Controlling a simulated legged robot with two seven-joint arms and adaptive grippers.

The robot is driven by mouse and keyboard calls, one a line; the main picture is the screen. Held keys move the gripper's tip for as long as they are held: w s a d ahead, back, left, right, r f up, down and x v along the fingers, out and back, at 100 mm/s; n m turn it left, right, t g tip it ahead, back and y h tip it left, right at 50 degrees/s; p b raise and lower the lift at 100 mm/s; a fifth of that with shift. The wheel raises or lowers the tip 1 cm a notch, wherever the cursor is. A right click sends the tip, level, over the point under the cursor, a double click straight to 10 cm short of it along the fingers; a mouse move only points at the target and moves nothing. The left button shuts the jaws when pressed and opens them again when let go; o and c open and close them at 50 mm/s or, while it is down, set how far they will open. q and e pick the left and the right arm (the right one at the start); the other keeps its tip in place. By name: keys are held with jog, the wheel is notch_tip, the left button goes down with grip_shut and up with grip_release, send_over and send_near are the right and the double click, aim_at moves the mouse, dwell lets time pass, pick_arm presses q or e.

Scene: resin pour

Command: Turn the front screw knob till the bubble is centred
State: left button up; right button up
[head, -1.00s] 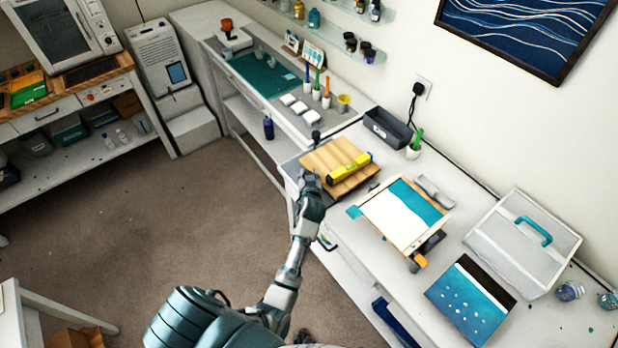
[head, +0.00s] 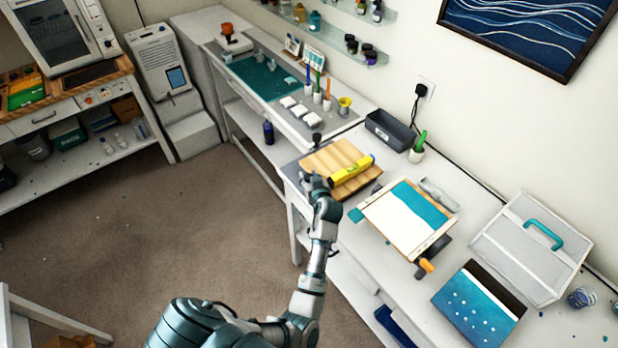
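A wooden board (head: 322,160) lies tilted in the picture on the left part of the white bench. A yellow spirit level (head: 352,171) rests across it; its bubble is too small to make out. A dark knob (head: 316,138) stands at the board's far left corner. My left gripper (head: 314,182) is at the board's near left edge, beside the level's near end. The gripper hides that corner, so I cannot see a front screw knob or tell whether the fingers touch one. Its finger opening is not clear. My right gripper is not in view.
Right of the board, a white and teal panel (head: 400,212) sits on a stand with an orange handle (head: 427,265). A blue painting (head: 476,303) and a grey case (head: 515,258) are further right. A dark tray (head: 389,131) stands behind the board.

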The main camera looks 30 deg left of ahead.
pick_arm(q)
jog(key=o, duration=0.4)
jog(key=shift+w+d+r, duration=0.1)
jog(key=shift+r, duration=0.1)
notch_tip(320, 180, up, 10)
jog(key=shift+f, duration=0.1)
jog(key=shift+o, duration=0.2)
jog(key=shift+f, duration=0.1)
